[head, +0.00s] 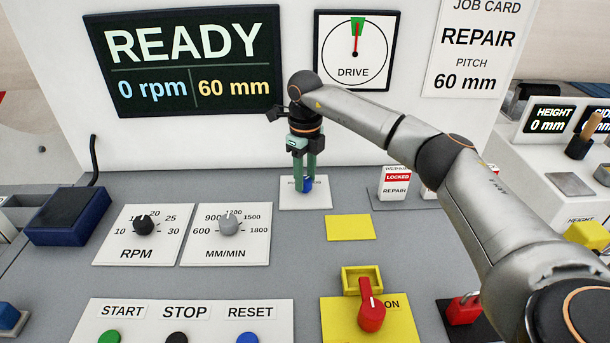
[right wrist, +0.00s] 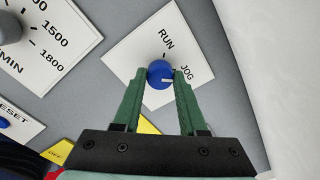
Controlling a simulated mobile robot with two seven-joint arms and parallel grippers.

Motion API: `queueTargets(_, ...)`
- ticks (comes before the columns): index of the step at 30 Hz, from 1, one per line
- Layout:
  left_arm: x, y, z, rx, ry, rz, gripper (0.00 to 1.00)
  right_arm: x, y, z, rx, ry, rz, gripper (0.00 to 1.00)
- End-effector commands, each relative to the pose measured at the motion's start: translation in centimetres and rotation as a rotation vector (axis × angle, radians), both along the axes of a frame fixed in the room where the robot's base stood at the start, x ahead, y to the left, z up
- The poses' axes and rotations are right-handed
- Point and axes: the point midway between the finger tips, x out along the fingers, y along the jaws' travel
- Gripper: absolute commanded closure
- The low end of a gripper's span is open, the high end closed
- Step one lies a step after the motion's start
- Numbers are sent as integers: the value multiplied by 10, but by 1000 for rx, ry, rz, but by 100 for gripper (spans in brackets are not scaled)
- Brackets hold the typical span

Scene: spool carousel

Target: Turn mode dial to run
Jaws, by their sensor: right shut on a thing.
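The mode dial is a small blue knob (right wrist: 158,74) on a white plate (right wrist: 140,40) printed RUN and JOG. Its white pointer line faces right in the right wrist view, on the JOG side rather than toward RUN. My right gripper (right wrist: 160,78) has its green fingers shut on the dial, one on each side. In the head view the right gripper (head: 304,188) points down at the plate (head: 318,197) below the READY screen (head: 185,60), and its fingers partly hide the dial. My left gripper is not in view.
The RPM dial (head: 143,225) and MM/MIN dial (head: 229,223) are to the left. A yellow plate (head: 350,228) and a red switch handle (head: 371,310) are nearer. The upright panel is close behind.

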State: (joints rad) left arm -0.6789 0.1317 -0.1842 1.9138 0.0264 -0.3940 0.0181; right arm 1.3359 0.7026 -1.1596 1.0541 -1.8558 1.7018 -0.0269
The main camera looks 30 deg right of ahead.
Motion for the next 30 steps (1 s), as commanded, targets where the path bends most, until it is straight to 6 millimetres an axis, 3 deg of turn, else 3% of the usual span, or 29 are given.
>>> queueTargets(1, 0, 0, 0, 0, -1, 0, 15, 0, 0, 0, 0, 0, 0, 70)
queueTargets(9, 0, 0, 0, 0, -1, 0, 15, 0, 0, 0, 0, -1, 0, 100)
queueTargets(21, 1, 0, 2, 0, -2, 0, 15, 0, 0, 1, 0, -1, 29, 100)
queueTargets(30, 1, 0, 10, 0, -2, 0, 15, 0, 0, 2, 1, 0, 200, 100)
